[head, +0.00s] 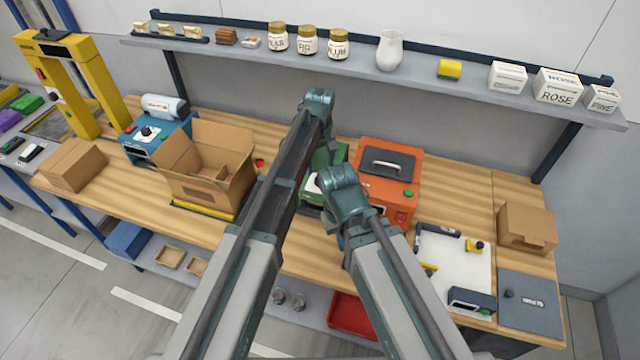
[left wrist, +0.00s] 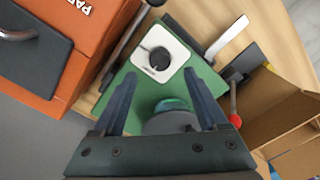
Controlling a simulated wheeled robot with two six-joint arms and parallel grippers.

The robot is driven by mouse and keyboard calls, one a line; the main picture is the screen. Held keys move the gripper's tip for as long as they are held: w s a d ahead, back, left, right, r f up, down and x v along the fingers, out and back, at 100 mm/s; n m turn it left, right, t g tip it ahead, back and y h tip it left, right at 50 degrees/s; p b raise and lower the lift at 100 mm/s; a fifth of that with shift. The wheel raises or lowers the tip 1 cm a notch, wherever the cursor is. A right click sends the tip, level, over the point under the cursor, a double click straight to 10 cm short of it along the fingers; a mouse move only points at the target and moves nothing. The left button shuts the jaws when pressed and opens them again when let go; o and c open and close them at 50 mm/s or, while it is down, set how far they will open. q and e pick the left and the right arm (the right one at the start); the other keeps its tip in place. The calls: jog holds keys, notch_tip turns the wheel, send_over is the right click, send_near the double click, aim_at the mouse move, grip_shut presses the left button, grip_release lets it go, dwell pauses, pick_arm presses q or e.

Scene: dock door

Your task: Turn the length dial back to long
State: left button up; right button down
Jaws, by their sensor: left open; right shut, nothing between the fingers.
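A green machine (left wrist: 150,95) stands on the bench under my left gripper. On its white plate (left wrist: 178,62) is a round black dial (left wrist: 158,59); its pointer and markings are too small to read. In the head view, the green machine (head: 309,196) is mostly hidden behind my arms. My left gripper (left wrist: 160,76) is open and empty. Its fingers point toward the plate, with the dial just beyond the tips, apart from them.
An orange machine (head: 372,190) stands right of the green one, and an open cardboard box (head: 190,190) left of it. A blue machine (head: 140,150) with a white-and-black dial stands further left. A red-knobbed lever (left wrist: 234,118) is near my left gripper. A shelf (head: 420,82) runs behind.

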pick_arm(q)
notch_tip(320, 180, down, 6)
jog(key=b, duration=0.5)
grip_shut()
